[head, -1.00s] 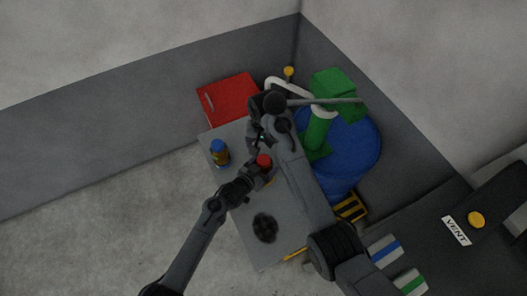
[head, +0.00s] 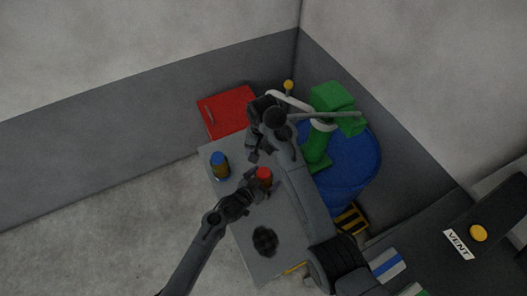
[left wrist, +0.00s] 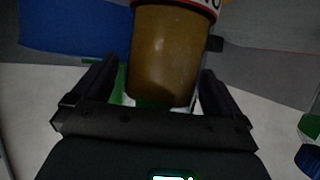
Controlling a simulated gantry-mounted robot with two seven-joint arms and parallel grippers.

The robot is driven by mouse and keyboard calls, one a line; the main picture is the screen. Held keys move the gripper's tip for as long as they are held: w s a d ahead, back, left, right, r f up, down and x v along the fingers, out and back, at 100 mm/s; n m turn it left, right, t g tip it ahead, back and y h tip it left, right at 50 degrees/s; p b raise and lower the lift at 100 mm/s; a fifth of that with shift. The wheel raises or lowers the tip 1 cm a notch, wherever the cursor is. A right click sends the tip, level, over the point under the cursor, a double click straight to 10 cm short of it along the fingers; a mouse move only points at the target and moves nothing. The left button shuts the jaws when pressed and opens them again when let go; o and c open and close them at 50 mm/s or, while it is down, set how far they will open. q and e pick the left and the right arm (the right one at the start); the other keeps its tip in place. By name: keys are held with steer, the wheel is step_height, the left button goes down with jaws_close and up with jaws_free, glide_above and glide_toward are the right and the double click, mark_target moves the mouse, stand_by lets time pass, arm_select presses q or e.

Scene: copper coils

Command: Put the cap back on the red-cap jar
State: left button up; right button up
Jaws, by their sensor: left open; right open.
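The red-cap jar (head: 264,182) stands on the grey table, with its red cap (head: 264,173) on top; I cannot tell how tightly it sits. In the left wrist view the jar's amber-brown body (left wrist: 165,55) fills the space ahead of the fingers, and its top is cut off. My left gripper (head: 258,190) is open at the jar, its fingers on either side with gaps showing. My right gripper (head: 261,155) is open and empty, just behind the cap and apart from it; the arm partly hides it.
A blue-capped jar (head: 220,166) stands at the table's left edge. A dark round object (head: 265,240) lies near the front of the table (head: 290,235). A red box (head: 228,110) lies behind. A blue drum (head: 355,160) with green parts stands to the right.

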arm_select(q)
steer(key=shift+s+a+r, duration=0.2)
steer(key=shift+s+a, duration=0.1)
steer(key=p+v, duration=0.3)
steer(key=v, duration=0.7)
steer(key=shift+p, duration=0.35)
steer(key=shift+d, duration=0.1)
